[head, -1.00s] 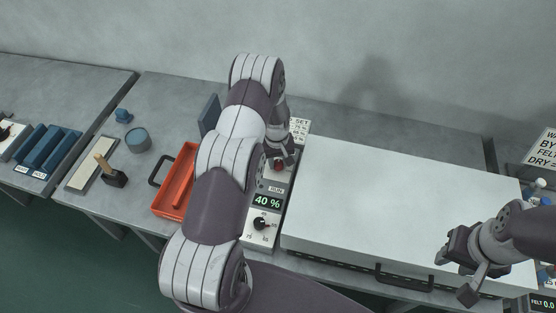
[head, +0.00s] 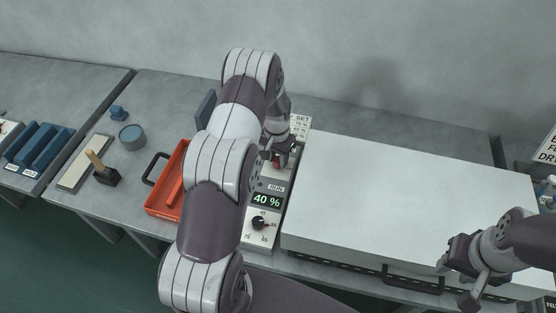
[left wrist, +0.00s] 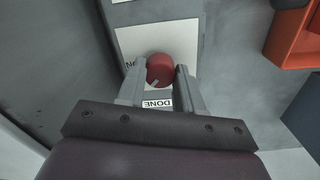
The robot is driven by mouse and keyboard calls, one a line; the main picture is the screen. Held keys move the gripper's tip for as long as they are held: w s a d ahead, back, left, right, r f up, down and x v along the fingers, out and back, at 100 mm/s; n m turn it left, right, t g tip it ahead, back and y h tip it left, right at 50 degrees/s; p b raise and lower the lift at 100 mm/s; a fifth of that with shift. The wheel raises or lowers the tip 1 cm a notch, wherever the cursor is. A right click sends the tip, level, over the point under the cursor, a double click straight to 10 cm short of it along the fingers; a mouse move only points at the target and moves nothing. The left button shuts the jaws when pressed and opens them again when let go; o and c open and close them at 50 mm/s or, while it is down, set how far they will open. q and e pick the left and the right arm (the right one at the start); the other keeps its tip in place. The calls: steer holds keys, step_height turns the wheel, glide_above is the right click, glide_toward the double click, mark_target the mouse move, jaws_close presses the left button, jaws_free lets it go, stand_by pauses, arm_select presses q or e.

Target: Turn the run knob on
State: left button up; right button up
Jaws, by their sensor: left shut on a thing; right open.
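The run knob (left wrist: 160,70) is red and round, with a pale mark on its edge, and sits on a white panel (left wrist: 185,38) in the left wrist view. A "DONE" label shows just below it. In the head view the knob (head: 277,162) is partly hidden under my left gripper (head: 279,151), above the "RUN" label and the green "40 %" display (head: 266,199). My left gripper's fingers (left wrist: 160,82) are on both sides of the knob and shut on it.
A black dial (head: 259,223) is below the display. The large white box (head: 400,190) with a black handle (head: 413,284) stands to the right. An orange tray (head: 160,204), a blue cup (head: 132,137) and a wooden-handled tool (head: 104,173) lie to the left.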

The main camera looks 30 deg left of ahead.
mark_target(277, 158)
arm_select(q)
steer(key=m+b, duration=0.1)
steer(key=m, duration=0.3)
steer(key=shift+m+b, duration=0.3)
steer(key=shift+b, duration=0.05)
steer(key=m+b, duration=0.1)
steer(key=m, duration=0.3)
steer(key=shift+w+r, duration=0.1)
steer(key=shift+m, duration=0.3)
steer(key=o, duration=1)
steer(key=shift+o, duration=0.2)
step_height(277, 158, up, 13)
steer(key=b, duration=0.2)
steer(key=shift+a, duration=0.15)
